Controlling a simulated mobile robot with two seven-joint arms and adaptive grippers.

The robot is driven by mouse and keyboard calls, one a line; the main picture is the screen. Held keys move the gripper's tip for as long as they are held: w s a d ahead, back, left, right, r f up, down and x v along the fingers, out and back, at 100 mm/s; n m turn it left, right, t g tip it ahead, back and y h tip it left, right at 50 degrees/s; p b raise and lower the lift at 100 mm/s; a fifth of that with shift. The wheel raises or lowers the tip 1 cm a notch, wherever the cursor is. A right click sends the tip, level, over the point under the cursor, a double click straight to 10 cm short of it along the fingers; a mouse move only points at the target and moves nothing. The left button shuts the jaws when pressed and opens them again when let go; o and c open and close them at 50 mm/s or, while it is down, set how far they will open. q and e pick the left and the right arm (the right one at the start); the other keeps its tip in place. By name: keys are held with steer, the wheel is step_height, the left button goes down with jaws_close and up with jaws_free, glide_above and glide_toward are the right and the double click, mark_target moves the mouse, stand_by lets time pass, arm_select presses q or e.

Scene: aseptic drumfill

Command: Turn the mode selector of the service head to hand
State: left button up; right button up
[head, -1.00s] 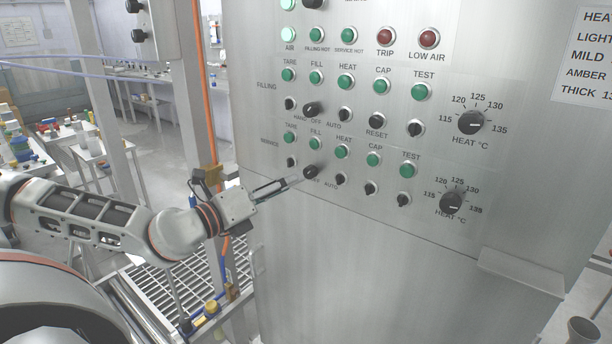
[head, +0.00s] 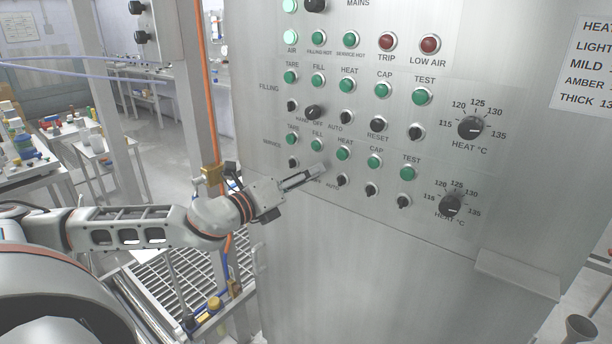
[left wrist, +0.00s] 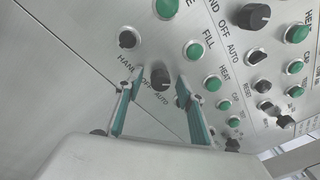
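The service mode selector is a black round knob, seen in the left wrist view (left wrist: 161,81) with HAND, OFF and AUTO lettered around it. Its pointer is too small to read surely. In the head view my left gripper hides it. My left gripper (head: 317,172) reaches the panel from the left, in the service row. In the left wrist view its two teal-lined fingers (left wrist: 159,84) are apart, one on each side of the knob, with gaps visible; I cannot tell how deep they reach around it. My right gripper is not in view.
The filling selector (head: 313,111) sits just above on the steel panel (head: 350,260). Green buttons (head: 343,154), small black switches (head: 342,180) and a heat dial (head: 452,204) lie close by. An orange hose (head: 204,90) and a frame post (head: 190,70) stand left of the panel.

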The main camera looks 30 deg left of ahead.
arm_select(q)
jaws_close()
